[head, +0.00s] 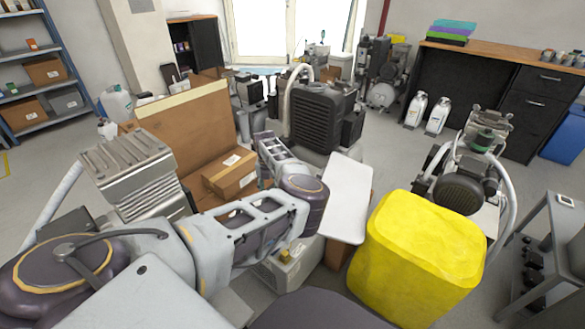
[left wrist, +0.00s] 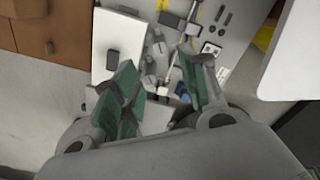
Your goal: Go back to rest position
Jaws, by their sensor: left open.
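My left arm comes in from the lower left of the head view and bends at a purple-capped joint right of centre. Its far section points back toward the cardboard boxes; I cannot make out the fingers there. In the left wrist view my left gripper (left wrist: 160,62) is open, with its green-padded fingers apart and nothing between them. Beyond the fingers is a surface with small tools and parts (left wrist: 214,45), and a white box-like thing (left wrist: 118,45). My right gripper does not show in either view.
A large brown cardboard box (head: 190,130) and a smaller carton (head: 229,172) are close to my left arm. A black ribbed unit (head: 319,117), a white panel (head: 346,198) and a yellow block (head: 424,250) stand to the right. A compressor (head: 464,180) is farther right. Grey floor shows between them.

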